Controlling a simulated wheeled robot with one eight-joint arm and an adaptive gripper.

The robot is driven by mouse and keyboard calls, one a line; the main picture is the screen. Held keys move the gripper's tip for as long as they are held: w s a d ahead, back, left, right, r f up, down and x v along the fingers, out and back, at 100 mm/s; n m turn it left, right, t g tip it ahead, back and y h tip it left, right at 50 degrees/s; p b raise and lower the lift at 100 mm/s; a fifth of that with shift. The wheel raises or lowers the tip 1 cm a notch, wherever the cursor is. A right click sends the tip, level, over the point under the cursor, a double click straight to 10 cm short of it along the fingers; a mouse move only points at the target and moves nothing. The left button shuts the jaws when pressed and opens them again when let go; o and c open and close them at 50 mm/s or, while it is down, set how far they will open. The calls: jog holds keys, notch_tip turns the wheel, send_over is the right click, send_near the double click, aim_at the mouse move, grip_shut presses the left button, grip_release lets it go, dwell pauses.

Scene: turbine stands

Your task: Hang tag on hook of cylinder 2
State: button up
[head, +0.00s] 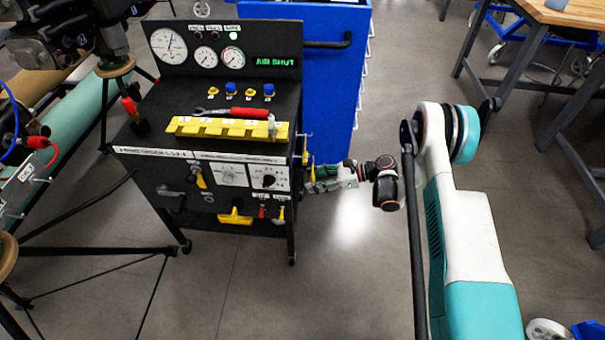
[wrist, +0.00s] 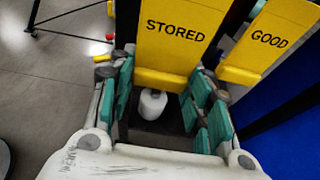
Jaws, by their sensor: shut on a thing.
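My gripper (head: 328,180) is at the right side of the black cart, with the arm reaching in from the right. In the wrist view, my gripper (wrist: 163,88) has its green finger pads on either side of a yellow tag marked STORED (wrist: 176,30) and is shut on its lower end. A second yellow tag, marked GOOD (wrist: 268,38), hangs just to the right of it, outside the fingers. Whether the STORED tag still rests on a hook is hidden. I cannot make out cylinder 2 or its hook in either view.
The black cart (head: 225,222) carries gauges, a lit AIR SHUT display (head: 275,62), a yellow rack (head: 222,128) and a red-handled tool (head: 236,113). A blue cabinet (head: 325,75) stands close behind my gripper.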

jog(key=shift+d, duration=1.8)
